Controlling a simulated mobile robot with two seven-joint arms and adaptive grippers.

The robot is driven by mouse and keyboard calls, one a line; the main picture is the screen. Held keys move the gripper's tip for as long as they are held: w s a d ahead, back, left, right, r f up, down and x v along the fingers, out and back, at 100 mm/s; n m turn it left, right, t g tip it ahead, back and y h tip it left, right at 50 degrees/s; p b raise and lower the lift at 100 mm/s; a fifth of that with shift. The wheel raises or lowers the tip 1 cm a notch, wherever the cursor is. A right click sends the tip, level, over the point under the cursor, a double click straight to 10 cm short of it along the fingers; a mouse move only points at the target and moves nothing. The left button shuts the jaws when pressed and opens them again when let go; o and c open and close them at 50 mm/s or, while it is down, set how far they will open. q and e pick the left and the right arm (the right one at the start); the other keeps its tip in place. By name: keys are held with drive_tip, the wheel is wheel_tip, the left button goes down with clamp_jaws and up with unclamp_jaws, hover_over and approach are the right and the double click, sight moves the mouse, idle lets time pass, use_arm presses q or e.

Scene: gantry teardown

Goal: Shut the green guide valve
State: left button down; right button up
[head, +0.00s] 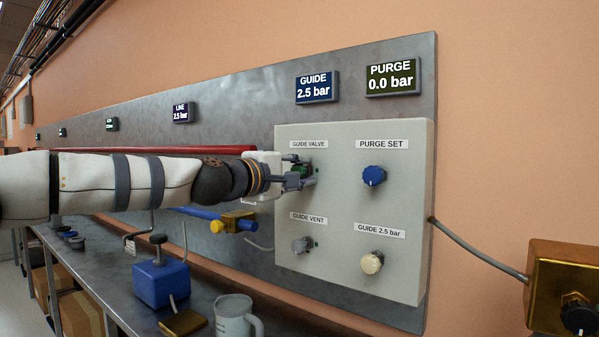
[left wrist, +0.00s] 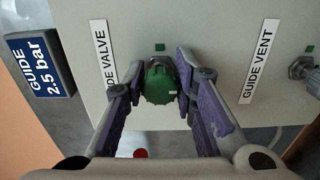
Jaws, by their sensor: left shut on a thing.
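The green guide valve knob (left wrist: 159,84) sits on the grey panel under the "GUIDE VALVE" label (head: 309,144). It shows partly in the head view (head: 305,170), half hidden by my gripper. My left gripper (left wrist: 166,78) reaches the panel from the left and is shut on the knob, one purple-padded finger on each side. A small white mark shows on the knob's right side in the left wrist view. The guide display (head: 316,88) reads 2.5 bar. My right gripper is not in view.
The panel (head: 335,215) also carries a blue purge set knob (head: 374,176), a grey guide vent knob (head: 302,244) and a cream knob (head: 372,262). The purge display (head: 392,79) reads 0.0 bar. Below is a bench with a blue block (head: 160,283) and mug (head: 234,315).

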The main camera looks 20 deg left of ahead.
use_arm(q)
drive_tip(key=c, duration=1.3)
unclamp_jaws()
drive_tip(key=v, duration=1.2)
